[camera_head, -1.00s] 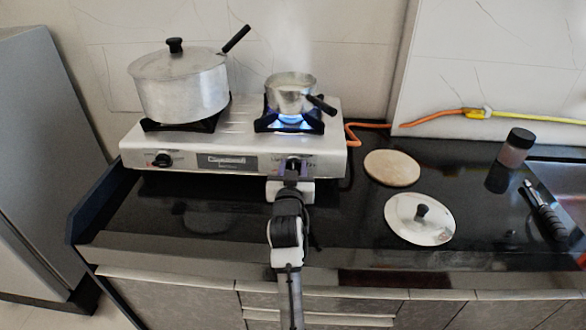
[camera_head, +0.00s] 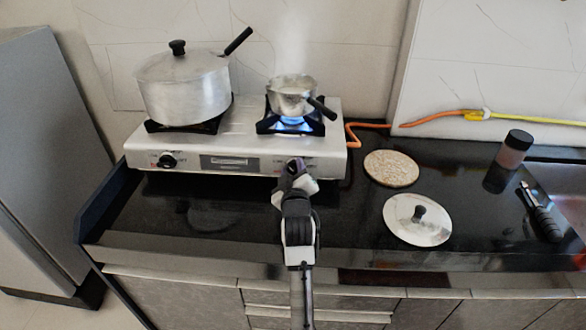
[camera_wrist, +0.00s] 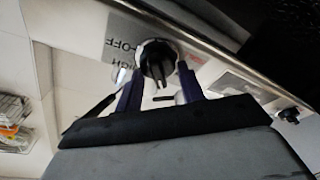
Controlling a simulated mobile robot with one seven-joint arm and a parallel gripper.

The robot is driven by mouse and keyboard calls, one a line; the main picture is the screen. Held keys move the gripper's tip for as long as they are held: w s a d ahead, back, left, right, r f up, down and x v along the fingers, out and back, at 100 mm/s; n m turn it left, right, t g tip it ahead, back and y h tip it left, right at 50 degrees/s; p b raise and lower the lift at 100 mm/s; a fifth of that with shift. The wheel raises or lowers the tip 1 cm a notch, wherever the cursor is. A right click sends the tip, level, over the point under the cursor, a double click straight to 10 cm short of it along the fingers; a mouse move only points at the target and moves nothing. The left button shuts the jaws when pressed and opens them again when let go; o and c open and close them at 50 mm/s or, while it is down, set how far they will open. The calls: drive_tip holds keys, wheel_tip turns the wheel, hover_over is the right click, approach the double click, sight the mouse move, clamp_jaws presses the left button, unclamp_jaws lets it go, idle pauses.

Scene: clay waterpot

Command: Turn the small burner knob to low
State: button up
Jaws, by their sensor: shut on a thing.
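The small burner knob (camera_wrist: 157,60) is black with a pale ring, on the stove's front panel. In the wrist view it sits between the two purple fingers of my gripper (camera_wrist: 160,84), which is shut on it. Upside-down "OFF" and "HIGH" print shows beside it. In the head view my gripper (camera_head: 293,170) is at the right of the stove front (camera_head: 318,165), its wrist tilted, and largely hides the knob. A blue flame (camera_head: 293,121) burns on the small burner under a small steaming pot (camera_head: 291,95).
A large lidded pot (camera_head: 185,92) stands on the left burner, above the other knob (camera_head: 168,161). A round board (camera_head: 391,168), a lid (camera_head: 402,222), a jar (camera_head: 514,151) and a black-handled tool (camera_head: 541,212) are to the right.

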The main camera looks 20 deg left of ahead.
drive_tip(key=n+g+b, duration=0.1)
drive_tip(key=n, duration=0.5)
drive_tip(key=shift+a+f, duration=0.1)
drive_tip(key=shift+f, duration=0.05)
drive_tip(key=shift+n+y+b, duration=0.3)
drive_tip(key=shift+n, duration=0.2)
drive_tip(key=o, duration=1)
drive_tip(key=shift+c, duration=0.2)
drive_tip(key=shift+s, duration=0.15)
drive_tip(key=b+v, duration=0.3)
drive_tip(key=v, duration=1)
drive_tip(key=shift+s+d, duration=0.25)
